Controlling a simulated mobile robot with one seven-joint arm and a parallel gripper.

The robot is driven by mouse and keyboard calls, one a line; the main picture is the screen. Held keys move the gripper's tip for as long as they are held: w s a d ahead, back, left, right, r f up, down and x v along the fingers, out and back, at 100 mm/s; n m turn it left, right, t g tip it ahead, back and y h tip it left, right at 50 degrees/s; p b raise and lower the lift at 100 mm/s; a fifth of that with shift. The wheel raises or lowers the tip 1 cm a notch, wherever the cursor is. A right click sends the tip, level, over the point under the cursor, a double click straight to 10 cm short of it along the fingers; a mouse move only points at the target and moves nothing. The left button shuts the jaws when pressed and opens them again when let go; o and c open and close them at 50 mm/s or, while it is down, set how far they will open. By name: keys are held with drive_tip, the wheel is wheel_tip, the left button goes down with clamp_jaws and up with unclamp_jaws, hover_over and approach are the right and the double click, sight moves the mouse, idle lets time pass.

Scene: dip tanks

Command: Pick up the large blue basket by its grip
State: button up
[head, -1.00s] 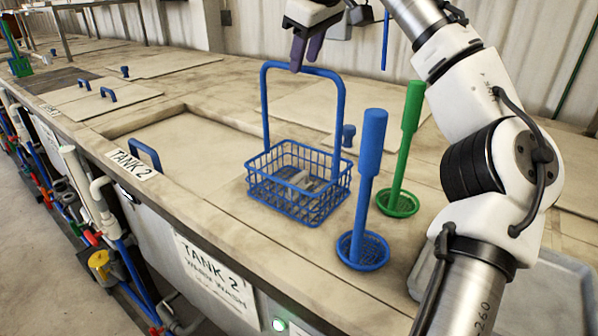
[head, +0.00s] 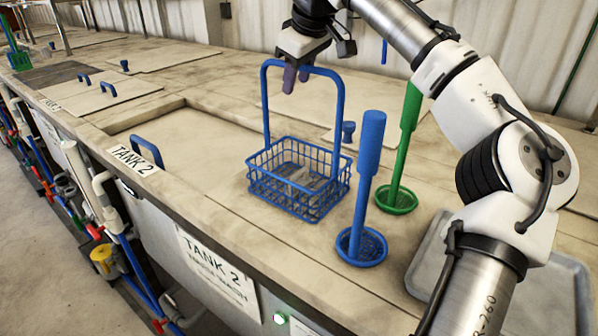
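The large blue basket (head: 297,190) stands on the worktop beside the Tank 2 lid. It is a wire basket with grey items inside and a tall blue loop handle. The top bar of the handle is its grip (head: 318,69). My gripper (head: 296,78) is right at the top bar, pointing down, with its purple fingers overlapping the bar's left half in the head view. The two fingers look slightly apart. I cannot tell whether they straddle the bar or touch it.
A blue long-handled strainer (head: 365,190) and a green one (head: 404,150) stand to the right of the basket. A grey tray (head: 570,290) lies at the lower right. The Tank 2 lid (head: 200,140) with a blue handle is at the left. A blue knob (head: 348,131) is behind the basket.

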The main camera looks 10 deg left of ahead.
drive_tip(key=shift+f, duration=0.2)
clamp_jaws()
idle(0.3)
drive_tip(key=shift+r, duration=0.1)
idle(1.1)
